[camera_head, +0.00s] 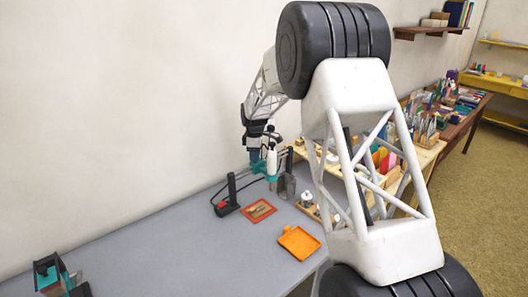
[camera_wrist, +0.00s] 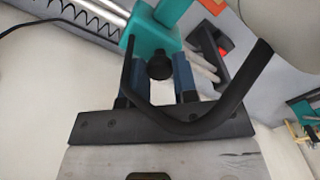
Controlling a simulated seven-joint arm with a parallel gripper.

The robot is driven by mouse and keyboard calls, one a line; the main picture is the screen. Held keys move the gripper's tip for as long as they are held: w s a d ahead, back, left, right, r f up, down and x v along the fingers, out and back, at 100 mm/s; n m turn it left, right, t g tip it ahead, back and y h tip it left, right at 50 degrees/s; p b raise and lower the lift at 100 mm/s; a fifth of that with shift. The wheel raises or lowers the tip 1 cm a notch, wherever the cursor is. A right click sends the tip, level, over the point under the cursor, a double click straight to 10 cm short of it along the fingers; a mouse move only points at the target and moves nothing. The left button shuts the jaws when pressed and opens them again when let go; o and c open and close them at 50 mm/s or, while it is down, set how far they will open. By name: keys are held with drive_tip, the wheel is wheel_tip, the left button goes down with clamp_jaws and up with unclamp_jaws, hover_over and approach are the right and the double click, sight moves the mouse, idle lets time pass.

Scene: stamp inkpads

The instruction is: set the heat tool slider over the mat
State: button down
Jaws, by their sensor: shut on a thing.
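The heat tool slider is a teal block (camera_wrist: 150,32) with a black round knob, seen at the top of the wrist view. It also shows as teal parts (camera_head: 258,167) beside a white upright piece in the head view. My gripper (camera_wrist: 158,82) has its blue fingers on either side of the knob and is shut on the slider; the exact contact is partly hidden by a dark bar. The mat (camera_head: 260,210) is a small red-framed sheet flat on the table, below and in front of the slider.
A black post on a base with a red part (camera_head: 228,206) stands left of the mat. An orange tray (camera_head: 299,243) lies front right. A teal and black item (camera_head: 54,274) sits at far left. Wooden racks of supplies (camera_head: 385,160) stand right, partly behind my arm. The table's left middle is clear.

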drive_tip(key=s+a, duration=0.5)
drive_tip(key=shift+a, duration=0.1)
drive_tip(key=shift+s, duration=0.1)
drive_tip(key=c, duration=0.9)
unclamp_jaws()
drive_tip(key=shift+c, duration=0.2)
drive_tip(key=shift+o, duration=0.2)
drive_tip(key=shift+r, duration=0.15)
wheel_tip(320, 180, up, 8)
drive_tip(key=shift+f, duration=0.25)
drive_tip(key=shift+r, duration=0.1)
